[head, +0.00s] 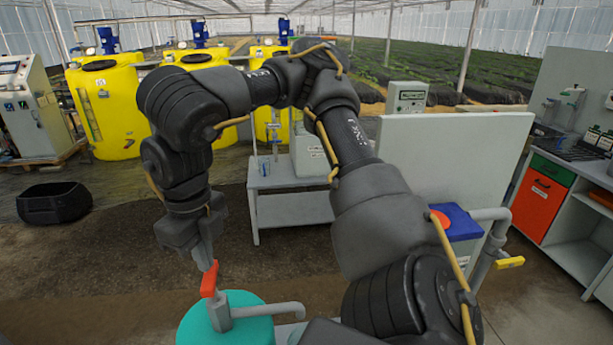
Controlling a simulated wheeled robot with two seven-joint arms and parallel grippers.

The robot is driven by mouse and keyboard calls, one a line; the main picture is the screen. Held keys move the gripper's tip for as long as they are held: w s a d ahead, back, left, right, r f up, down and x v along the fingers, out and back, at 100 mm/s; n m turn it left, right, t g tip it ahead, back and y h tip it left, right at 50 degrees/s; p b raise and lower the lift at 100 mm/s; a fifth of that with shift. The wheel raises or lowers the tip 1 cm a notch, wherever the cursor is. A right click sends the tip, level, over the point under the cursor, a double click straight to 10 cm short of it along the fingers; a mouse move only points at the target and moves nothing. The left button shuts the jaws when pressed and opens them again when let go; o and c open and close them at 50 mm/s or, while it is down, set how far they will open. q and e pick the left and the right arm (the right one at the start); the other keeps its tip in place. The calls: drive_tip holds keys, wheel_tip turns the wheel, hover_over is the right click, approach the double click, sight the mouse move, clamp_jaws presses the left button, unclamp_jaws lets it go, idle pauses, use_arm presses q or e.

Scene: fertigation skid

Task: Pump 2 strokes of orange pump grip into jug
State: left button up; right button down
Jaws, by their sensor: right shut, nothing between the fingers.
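The orange pump grip (209,279) stands on top of a grey pump on a teal round container (245,329) at the bottom of the head view. The pump's grey spout (268,310) points right. My right gripper (205,262) is shut and empty, pointing down at the top of the orange grip. It looks in contact or nearly so; I cannot tell which. A jug cannot be made out; the area below the spout end is largely cut off by the frame and my right arm. My left gripper is not in view.
A grey bench (290,209) stands beyond the container, with a pale upright panel (455,160) to its right. A black tub (54,203) lies left.

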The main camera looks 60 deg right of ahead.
sight(209, 274)
drive_tip(key=shift+f, duration=0.2)
drive_tip(key=shift+f+b, duration=1.7)
drive_tip(key=shift+f, duration=0.95)
drive_tip(key=shift+r, duration=0.1)
drive_tip(key=shift+r+p, duration=2.8)
drive_tip(key=shift+p, duration=0.2)
wheel_tip(209, 274, up, 6)
drive_tip(key=p, duration=0.6)
